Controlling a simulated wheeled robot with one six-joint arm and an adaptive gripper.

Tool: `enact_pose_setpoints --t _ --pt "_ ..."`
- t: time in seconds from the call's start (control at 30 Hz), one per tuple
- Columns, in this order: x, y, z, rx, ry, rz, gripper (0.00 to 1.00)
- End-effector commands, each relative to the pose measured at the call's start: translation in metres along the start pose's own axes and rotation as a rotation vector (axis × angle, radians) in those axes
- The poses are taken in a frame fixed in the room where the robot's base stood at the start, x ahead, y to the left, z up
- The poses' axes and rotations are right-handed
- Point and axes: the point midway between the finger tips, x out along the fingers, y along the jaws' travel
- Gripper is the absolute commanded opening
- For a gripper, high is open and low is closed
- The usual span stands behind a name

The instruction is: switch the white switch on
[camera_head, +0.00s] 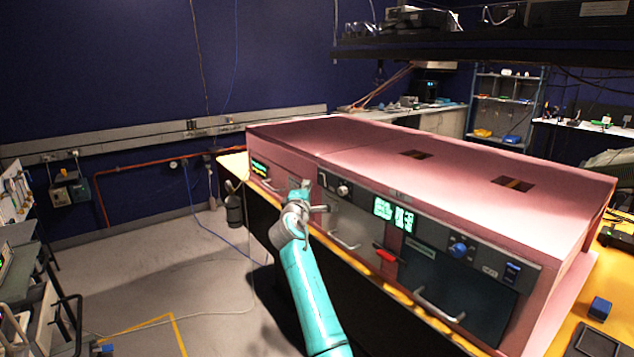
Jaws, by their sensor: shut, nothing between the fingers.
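The pink foam enclosure (480,170) has dark control panels along its front face. A small pale switch-like part (323,181) shows on the dark panel near the middle left, left of a silver-white knob (344,189). It is too small to tell whether it is on or off. My gripper (306,186) is shut and empty, at the end of my teal arm. In the picture it is just left of the pale part, in front of the enclosure's face. I cannot tell whether it touches the face.
A blue knob (459,249) and a blue switch (512,270) sit on the right panel. Green displays (393,214), a red handle (386,256) and silver door handles (440,306) line the front. A blue block (600,308) lies on the yellow table at right. Open floor lies left.

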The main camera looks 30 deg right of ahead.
Motion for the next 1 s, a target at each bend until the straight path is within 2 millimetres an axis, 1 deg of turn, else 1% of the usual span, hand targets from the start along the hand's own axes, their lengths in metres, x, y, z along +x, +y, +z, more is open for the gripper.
enact_pose_setpoints --t 0.03,0.07,0.1,0.2,0.33,0.5,0.83,1.0 --pt "0.009 0.001 0.000 -0.002 0.000 0.000 0.00" --pt "0.013 0.001 0.000 -0.001 0.000 0.000 0.00" --pt "0.018 0.000 0.004 0.000 -0.001 -0.001 0.00" --pt "0.027 0.000 0.015 0.000 -0.001 0.001 0.00" --pt "0.036 0.000 0.024 0.000 0.000 0.001 0.00" --pt "0.040 0.000 0.028 0.000 0.001 0.002 0.00" --pt "0.041 0.001 0.028 0.002 0.001 0.000 0.00" --pt "0.043 0.001 0.031 0.032 0.000 -0.030 0.00"
